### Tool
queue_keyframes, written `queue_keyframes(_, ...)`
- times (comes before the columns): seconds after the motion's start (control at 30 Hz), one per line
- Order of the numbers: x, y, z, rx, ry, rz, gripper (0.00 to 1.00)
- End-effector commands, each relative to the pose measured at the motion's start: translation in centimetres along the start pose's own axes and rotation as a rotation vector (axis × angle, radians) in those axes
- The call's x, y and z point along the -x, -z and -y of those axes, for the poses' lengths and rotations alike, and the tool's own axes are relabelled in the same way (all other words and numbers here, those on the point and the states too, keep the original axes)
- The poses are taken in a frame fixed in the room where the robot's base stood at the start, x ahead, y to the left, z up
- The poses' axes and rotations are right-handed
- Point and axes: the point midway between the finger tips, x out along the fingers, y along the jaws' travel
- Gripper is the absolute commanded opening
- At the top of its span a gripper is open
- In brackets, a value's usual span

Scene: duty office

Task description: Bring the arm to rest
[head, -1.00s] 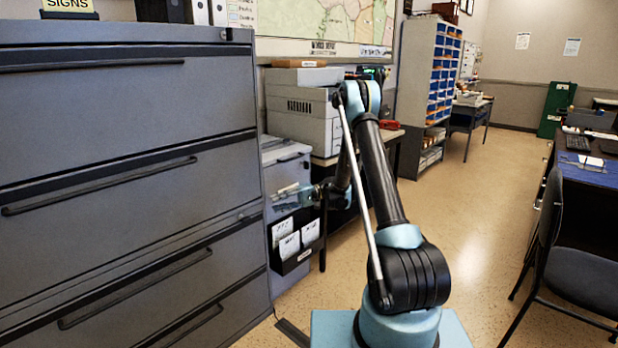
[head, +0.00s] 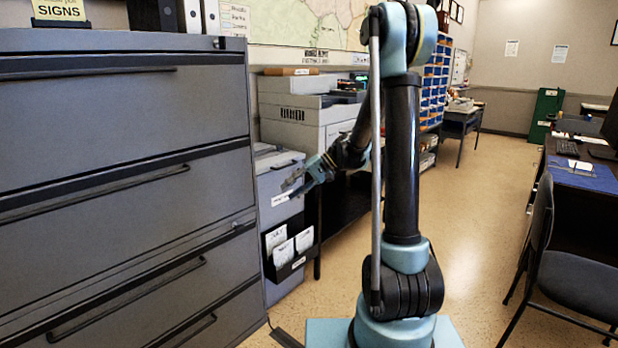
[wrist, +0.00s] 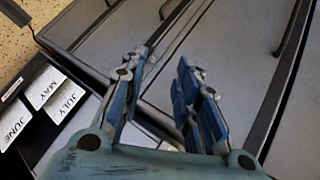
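My arm (head: 403,160) stands nearly upright on its base, with its elbow at the top of the head view and its forearm folded down to the left. My gripper (head: 290,183) hangs in front of the small grey cabinet, above the black card holder. In the wrist view my gripper (wrist: 160,66) has its two blue fingers apart. The gap between them shows nothing held, only grey cabinet surfaces behind.
A large grey drawer cabinet (head: 110,190) fills the left. A black holder (head: 284,268) with month cards hangs on the small grey cabinet (head: 272,210). A printer (head: 305,120) stands behind my forearm. A chair (head: 570,270) is at right; open floor (head: 480,210) lies between.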

Motion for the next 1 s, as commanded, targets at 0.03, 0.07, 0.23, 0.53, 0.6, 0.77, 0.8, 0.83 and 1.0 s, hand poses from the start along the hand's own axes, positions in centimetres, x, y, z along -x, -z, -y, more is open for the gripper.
queue_keyframes(0.03, 0.6, -1.1, 0.1, -0.004, -0.023, -0.009, 0.29)
queue_keyframes(0.07, 0.9, -1.6, 0.0, -0.006, -0.04, -0.015, 0.29)
queue_keyframes(0.23, 2.6, -4.7, -0.3, -0.017, -0.127, -0.05, 0.29)
queue_keyframes(0.53, 5.2, -10.4, -1.8, -0.031, -0.283, -0.108, 0.29)
queue_keyframes(0.6, 5.7, -11.9, -2.4, -0.034, -0.32, -0.121, 0.29)
queue_keyframes(0.77, 6.8, -15.1, -3.7, -0.04, -0.402, -0.151, 0.29)
queue_keyframes(0.8, 7.1, -15.9, -4.1, -0.041, -0.424, -0.158, 0.29)
queue_keyframes(0.83, 7.3, -16.5, -4.3, -0.042, -0.439, -0.163, 0.29)
queue_keyframes(1.0, 8.2, -19.9, -6.2, -0.045, -0.528, -0.192, 0.29)
